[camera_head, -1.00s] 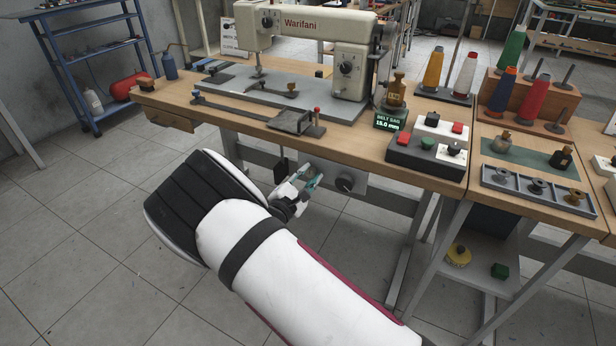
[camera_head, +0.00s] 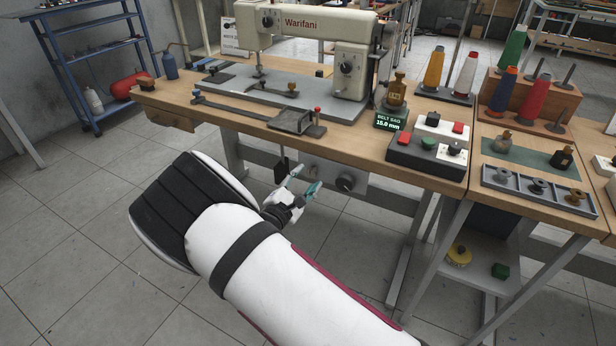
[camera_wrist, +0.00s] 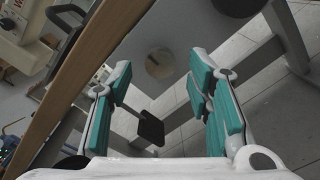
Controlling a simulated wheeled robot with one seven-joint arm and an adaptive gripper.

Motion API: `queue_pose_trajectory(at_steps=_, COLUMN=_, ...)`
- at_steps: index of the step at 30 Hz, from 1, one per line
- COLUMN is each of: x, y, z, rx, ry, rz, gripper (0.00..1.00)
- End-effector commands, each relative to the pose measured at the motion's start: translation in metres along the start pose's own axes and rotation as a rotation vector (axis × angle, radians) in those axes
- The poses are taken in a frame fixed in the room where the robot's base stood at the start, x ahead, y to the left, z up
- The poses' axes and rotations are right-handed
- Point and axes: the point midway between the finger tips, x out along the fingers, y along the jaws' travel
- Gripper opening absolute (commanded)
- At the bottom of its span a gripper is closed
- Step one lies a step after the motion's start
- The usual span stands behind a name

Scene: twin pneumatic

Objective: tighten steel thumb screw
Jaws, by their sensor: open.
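A round, pale brownish metal disc (camera_wrist: 158,63), which looks like the steel thumb screw, sits on a grey plate under the sewing table in the wrist view. In the head view it seems to be the small spot (camera_head: 313,169) just beyond my fingertips, too small to tell clearly. My gripper (camera_head: 304,179) is open and empty below the table's front edge. Its teal-padded fingers (camera_wrist: 162,78) stand wide apart in the wrist view, with the disc beyond them in the gap. The fingers appear clear of the disc.
A dark round knob (camera_head: 346,183) sits right of the fingers on the grey housing. A black pedal-like pad (camera_head: 281,172) hangs left of them and also shows in the wrist view (camera_wrist: 151,129). The wooden tabletop (camera_head: 345,148) overhangs above. The floor in front is clear.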

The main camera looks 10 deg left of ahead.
Motion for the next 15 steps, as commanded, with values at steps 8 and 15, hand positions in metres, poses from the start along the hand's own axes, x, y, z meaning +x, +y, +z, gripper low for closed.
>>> queue_pose_trajectory(at_steps=8, x=-0.059, y=0.001, z=-0.001, rx=-0.001, ry=0.004, rz=0.001, gripper=0.46)
queue_pose_trajectory(at_steps=15, x=-0.091, y=0.0, z=-0.001, rx=-0.002, ry=0.003, rz=0.002, gripper=0.46)
